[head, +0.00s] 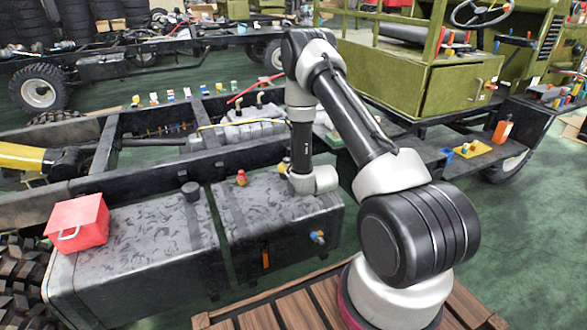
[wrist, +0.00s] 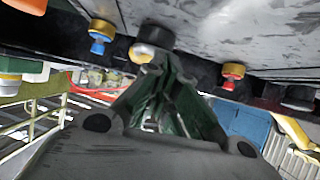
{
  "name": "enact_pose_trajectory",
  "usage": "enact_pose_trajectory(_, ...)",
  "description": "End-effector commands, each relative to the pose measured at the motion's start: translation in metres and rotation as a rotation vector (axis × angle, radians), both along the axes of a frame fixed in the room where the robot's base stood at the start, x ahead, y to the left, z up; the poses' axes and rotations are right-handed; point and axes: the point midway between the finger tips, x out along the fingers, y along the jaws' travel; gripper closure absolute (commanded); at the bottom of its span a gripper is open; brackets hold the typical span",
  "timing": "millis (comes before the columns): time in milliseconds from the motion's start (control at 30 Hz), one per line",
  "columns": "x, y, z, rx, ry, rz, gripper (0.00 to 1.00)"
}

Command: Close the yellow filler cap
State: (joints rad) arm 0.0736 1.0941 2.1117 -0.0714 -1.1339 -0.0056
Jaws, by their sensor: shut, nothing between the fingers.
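The yellow filler cap (wrist: 141,53) shows in the wrist view as a yellow and pale top on a wide black neck, on the dark tank. In the head view a little of its yellow (head: 282,166) shows beside my wrist. My gripper (wrist: 161,62) is shut and empty, with its fingertips right at the cap. I cannot tell whether they touch it. The fingertips overlap part of the cap, and I cannot tell how far it is turned. In the head view my wrist hides most of the gripper.
A red-topped fitting (head: 242,178) and a black cap (head: 190,190) stand left of the yellow cap on the tank (head: 160,240). A blue-handled valve (head: 318,237) sits on the tank's side. A red box (head: 78,222) rests at the tank's left end. Frame rails (head: 130,176) run behind.

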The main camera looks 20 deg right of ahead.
Motion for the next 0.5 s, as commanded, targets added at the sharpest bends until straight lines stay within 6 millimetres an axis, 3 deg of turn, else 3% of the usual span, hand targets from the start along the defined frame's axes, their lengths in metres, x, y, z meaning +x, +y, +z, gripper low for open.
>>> enact_pose_trajectory(200,-0.004,0.000,-0.013,0.000,0.002,0.000,1.00)
enact_pose_trajectory(500,-0.005,0.000,-0.018,0.000,0.000,0.000,1.00)
